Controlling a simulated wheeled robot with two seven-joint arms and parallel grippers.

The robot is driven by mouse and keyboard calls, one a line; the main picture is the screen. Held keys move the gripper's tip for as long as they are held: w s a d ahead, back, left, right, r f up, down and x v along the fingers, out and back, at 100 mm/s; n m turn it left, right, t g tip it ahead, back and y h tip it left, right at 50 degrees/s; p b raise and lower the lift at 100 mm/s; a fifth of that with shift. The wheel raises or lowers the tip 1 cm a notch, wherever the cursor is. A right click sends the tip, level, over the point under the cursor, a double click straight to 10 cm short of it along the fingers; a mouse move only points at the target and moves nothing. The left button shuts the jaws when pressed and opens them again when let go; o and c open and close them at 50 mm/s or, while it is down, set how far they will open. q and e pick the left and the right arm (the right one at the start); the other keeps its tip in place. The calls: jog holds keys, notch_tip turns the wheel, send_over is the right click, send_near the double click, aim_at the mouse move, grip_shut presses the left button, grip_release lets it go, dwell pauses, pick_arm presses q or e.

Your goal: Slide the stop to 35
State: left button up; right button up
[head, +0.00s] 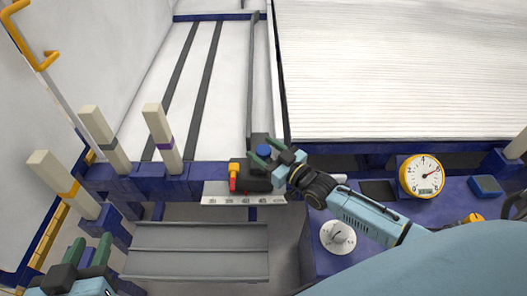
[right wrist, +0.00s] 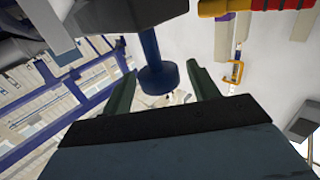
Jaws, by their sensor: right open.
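The stop (head: 257,184) is a dark block with a round blue knob (head: 264,151) on top and a red-and-yellow lever (head: 234,178) at its left. It sits at the blue front rail, above a pale scale strip (head: 230,199) whose numbers I cannot read. My right gripper (head: 268,152) is open, its green fingers on either side of the knob. The knob also shows between the fingers in the right wrist view (right wrist: 157,80), with gaps on both sides. My left gripper (head: 89,249) is open and empty at the lower left, far from the stop.
Several cream posts (head: 162,131) stand along the rail at the left. A grey tray (head: 200,250) lies below the rail. A yellow dial gauge (head: 421,176) and a white rotary dial (head: 338,237) sit on the blue panel at the right. A ribbed white surface (head: 400,70) fills the back right.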

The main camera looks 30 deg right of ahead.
pick_arm(q)
jog(key=shift+w+d+r+t, duration=0.1)
jog(key=shift+d+r+t, duration=0.05)
jog(key=shift+r+t, duration=0.2)
pick_arm(e)
jog(key=shift+w+a, duration=0.1)
jog(key=shift+w, duration=0.15)
jog(key=shift+c, duration=0.2)
